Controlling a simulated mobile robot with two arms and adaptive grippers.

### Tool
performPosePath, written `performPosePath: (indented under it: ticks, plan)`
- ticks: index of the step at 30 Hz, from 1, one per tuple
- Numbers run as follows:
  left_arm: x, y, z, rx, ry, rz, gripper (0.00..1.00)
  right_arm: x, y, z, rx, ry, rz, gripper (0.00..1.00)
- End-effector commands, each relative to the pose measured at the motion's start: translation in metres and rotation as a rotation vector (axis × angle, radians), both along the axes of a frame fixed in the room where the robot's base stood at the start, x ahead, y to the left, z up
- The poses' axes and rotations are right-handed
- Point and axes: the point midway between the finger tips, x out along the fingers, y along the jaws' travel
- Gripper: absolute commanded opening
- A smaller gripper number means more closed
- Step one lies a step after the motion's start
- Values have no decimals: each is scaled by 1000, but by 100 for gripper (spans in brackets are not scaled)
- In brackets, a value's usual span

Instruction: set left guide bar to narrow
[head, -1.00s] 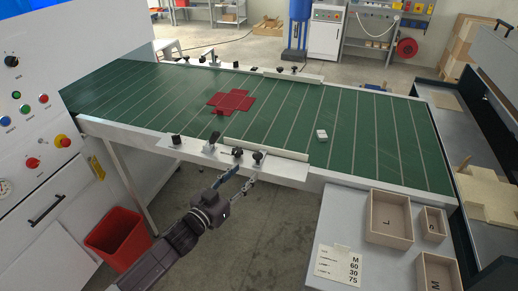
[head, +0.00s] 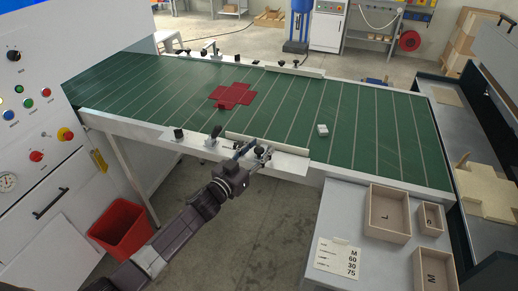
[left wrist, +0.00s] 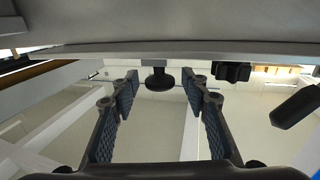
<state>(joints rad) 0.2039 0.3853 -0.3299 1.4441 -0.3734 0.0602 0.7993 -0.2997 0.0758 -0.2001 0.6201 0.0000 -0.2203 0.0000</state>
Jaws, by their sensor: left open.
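The near guide bar (head: 285,149) is a pale rail along the front edge of the green conveyor (head: 290,110). Black knobs (head: 179,134) stand on its white mounting plate. My left gripper (head: 258,153) is at this plate, overlapping the knobs near the bar's middle in the head view. In the left wrist view the jaws (left wrist: 158,90) are open and empty, with a black round knob (left wrist: 158,78) between and beyond the fingertips; contact cannot be told. A lobed black knob (left wrist: 232,72) is to the right. A matching far guide bar (head: 295,71) runs along the back edge. My right gripper is not in view.
A red flat box blank (head: 233,95) and a small white block (head: 321,130) lie on the conveyor. Wooden trays (head: 388,212) and a size card (head: 337,260) are on the side table at right. A red bin (head: 121,229) stands on the floor at left.

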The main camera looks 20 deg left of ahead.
Motion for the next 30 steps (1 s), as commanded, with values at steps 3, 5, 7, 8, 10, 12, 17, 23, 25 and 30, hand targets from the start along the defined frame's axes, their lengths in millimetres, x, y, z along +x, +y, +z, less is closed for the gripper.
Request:
performPosePath:
  ticks: [3, 5, 7, 8, 10, 12, 17, 23, 25, 30]
  plan:
    - [0, 0, 0, 0, 0, 0, 40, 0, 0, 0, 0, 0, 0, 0]
    - [0, 0, 0, 0, 0, 0, 33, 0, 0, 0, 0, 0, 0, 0]
    - [0, 0, 0, 0, 0, 0, 25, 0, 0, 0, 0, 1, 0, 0]
    - [0, 0, 0, 0, 0, 0, 22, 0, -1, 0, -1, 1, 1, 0]
    - [0, 0, 0, 0, 0, 0, 14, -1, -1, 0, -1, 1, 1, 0]
    - [0, 0, 0, -1, 0, 0, 7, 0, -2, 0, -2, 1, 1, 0]
    - [0, 0, 0, -1, 0, 0, 0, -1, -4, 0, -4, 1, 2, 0]
    - [3, 0, -1, -1, -1, 0, 0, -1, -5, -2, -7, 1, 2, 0]
    - [12, 0, -1, -2, -2, 1, 0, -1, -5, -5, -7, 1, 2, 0]
    - [38, -1, 1, -1, -5, 1, 0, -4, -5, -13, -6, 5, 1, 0]
